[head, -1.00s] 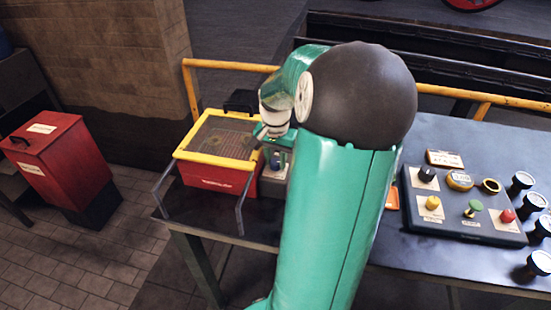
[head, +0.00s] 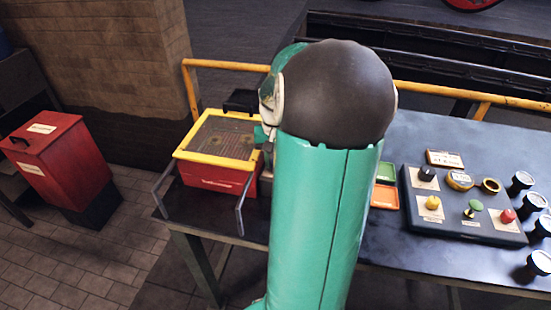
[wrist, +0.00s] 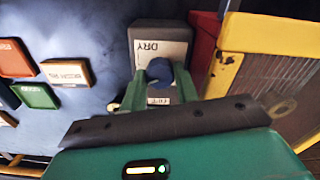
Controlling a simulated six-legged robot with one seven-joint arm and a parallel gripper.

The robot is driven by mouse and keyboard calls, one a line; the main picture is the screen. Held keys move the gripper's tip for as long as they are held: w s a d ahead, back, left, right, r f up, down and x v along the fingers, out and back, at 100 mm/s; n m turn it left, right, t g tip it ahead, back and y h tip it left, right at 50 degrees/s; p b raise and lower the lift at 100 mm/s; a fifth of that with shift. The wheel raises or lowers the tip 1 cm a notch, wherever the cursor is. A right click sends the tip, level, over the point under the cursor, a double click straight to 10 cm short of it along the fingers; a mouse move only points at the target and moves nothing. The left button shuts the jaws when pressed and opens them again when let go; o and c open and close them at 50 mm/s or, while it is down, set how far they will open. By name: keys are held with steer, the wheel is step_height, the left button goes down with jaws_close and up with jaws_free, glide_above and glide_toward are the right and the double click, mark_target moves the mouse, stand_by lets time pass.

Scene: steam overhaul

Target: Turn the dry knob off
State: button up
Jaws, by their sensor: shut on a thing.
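The dry knob (wrist: 159,68) is a round dark blue knob on a grey box (wrist: 147,31) with a pale label reading DRY. The label beneath the knob is only partly visible. My gripper (wrist: 160,78) has its two green fingers on either side of the knob and is shut on it. In the head view, my arm covers the knob and nearly all of the gripper.
The red box with a yellow-framed mesh top (head: 187,157) stands right beside the knob's box. Green (head: 386,172) and orange (head: 384,196) tiles lie on the blue-grey table, left of a dark control panel (head: 464,228). A yellow rail (head: 440,92) runs behind.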

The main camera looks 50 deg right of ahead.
steer(key=n, duration=1.3)
stand_by(0.6)
steer(key=o, duration=0.7)
steer(key=shift+r, duration=0.1)
step_height(320, 180, up, 14)
steer(key=shift+a, duration=0.1)
stand_by(0.4)
